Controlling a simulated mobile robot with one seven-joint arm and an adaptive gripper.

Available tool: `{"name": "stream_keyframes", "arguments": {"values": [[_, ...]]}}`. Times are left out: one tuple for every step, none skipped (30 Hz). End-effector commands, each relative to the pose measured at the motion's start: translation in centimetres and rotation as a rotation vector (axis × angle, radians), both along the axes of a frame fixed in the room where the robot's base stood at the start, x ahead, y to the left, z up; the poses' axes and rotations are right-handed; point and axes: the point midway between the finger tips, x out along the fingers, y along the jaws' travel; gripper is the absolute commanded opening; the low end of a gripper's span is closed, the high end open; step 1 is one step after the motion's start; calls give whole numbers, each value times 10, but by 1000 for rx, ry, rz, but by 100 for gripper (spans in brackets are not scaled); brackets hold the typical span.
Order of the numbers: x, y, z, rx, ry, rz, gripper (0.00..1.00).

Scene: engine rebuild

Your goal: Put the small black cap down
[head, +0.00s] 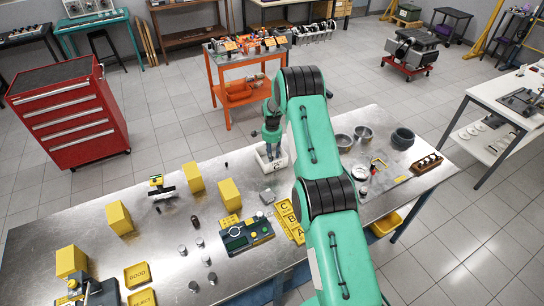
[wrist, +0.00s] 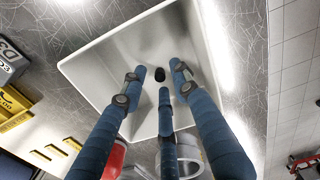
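The small black cap (wrist: 160,74) lies in the white tray (wrist: 95,68), seen in the wrist view against the tray's pale floor. My gripper (wrist: 160,78) has three blue fingers, spread apart around the cap. Gaps show between the fingertips and the cap, so it does not look gripped. In the head view my gripper (head: 271,152) reaches down into the same white tray (head: 284,163) on the metal bench; the cap cannot be made out there.
A red item (wrist: 112,158) and a pale ring-shaped item (wrist: 190,155) show behind the fingers. On the bench (head: 150,232) stand yellow blocks (head: 119,218), a green-and-yellow device (head: 245,234), lettered yellow trays (head: 290,220) and metal bowls (head: 343,141). Bare bench lies left of the tray.

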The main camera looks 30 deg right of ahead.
Motion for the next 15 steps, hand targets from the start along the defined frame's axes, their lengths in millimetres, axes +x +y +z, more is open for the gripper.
{"name": "stream_keyframes", "arguments": {"values": [[1, 0, 4, -1, -1, 0, 30], [1, 0, 6, 0, -2, 0, 30], [1, 0, 10, 0, -2, 0, 30], [1, 0, 12, 0, -2, 0, 30], [1, 0, 15, 0, -2, 0, 30], [0, 0, 19, -1, -1, 0, 30], [1, 0, 23, 0, -2, 0, 30], [1, 0, 27, 0, -2, 0, 30], [1, 0, 32, 0, -2, 0, 30], [1, 0, 36, 0, -2, 0, 30], [1, 0, 40, -1, -2, 0, 30], [1, 0, 45, -1, -2, 0, 30], [1, 0, 49, 0, -2, 0, 30], [1, 0, 53, 0, -2, 0, 30], [1, 0, 59, 0, -2, 0, 30]]}}
